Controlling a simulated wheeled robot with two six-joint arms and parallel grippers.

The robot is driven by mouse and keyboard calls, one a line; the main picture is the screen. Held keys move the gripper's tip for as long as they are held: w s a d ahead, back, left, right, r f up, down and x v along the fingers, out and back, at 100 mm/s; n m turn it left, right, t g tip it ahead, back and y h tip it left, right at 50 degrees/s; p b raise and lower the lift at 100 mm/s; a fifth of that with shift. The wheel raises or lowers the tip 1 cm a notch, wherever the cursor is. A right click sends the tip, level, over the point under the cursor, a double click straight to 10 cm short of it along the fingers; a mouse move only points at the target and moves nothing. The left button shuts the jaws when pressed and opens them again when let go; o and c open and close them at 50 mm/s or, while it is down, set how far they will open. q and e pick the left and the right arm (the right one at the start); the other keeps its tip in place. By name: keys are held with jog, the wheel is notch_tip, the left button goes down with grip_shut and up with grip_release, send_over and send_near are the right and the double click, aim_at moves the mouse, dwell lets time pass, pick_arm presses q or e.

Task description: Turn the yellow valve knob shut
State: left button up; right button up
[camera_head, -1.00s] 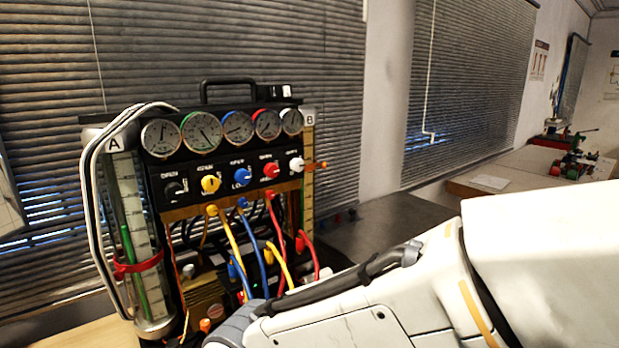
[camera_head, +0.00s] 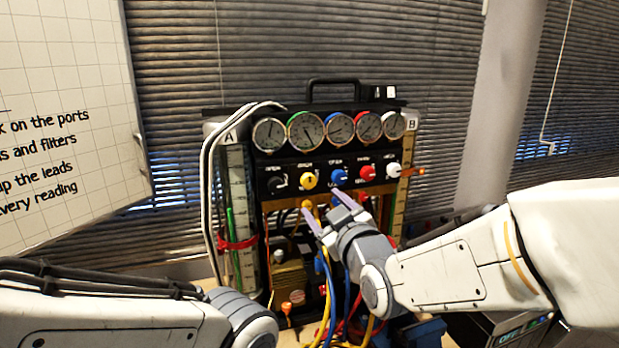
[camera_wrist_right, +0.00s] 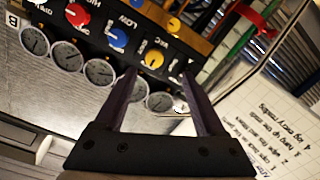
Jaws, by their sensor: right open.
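The yellow valve knob (camera_head: 308,180) is on the black panel of the gauge rig, between a black knob and a blue knob. My right gripper (camera_head: 323,205) is open and empty, in front of the panel, with its fingertips just below the yellow knob in the head view. In the right wrist view the yellow knob (camera_wrist_right: 153,59) lies beyond and between the open fingers (camera_wrist_right: 159,75); I see no contact. My left arm shows at the lower left of the head view, but its gripper is out of view.
Gauges (camera_head: 340,127) line the panel above the knobs. The blue knob (camera_head: 339,177), red knob (camera_head: 368,173) and white knob (camera_head: 393,170) sit to the right. Coloured hoses (camera_head: 325,290) hang below, partly behind my right gripper. A whiteboard (camera_head: 70,120) stands at the left.

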aim_at(310, 182)
jog(key=shift+t, duration=0.3)
jog(key=p+x, duration=0.1)
jog(key=x, duration=0.2)
jog(key=p+x, duration=0.1)
jog(key=x, duration=0.2)
jog(key=r+p+x, duration=0.1)
jog(key=x, duration=0.2)
jog(key=shift+w+d, duration=0.2)
jog(key=shift+w, duration=0.1)
jog(key=shift+w+a+f+p, duration=0.1)
jog(key=shift+w+a+p, duration=0.15)
jog(key=shift+w, duration=0.3)
grip_shut()
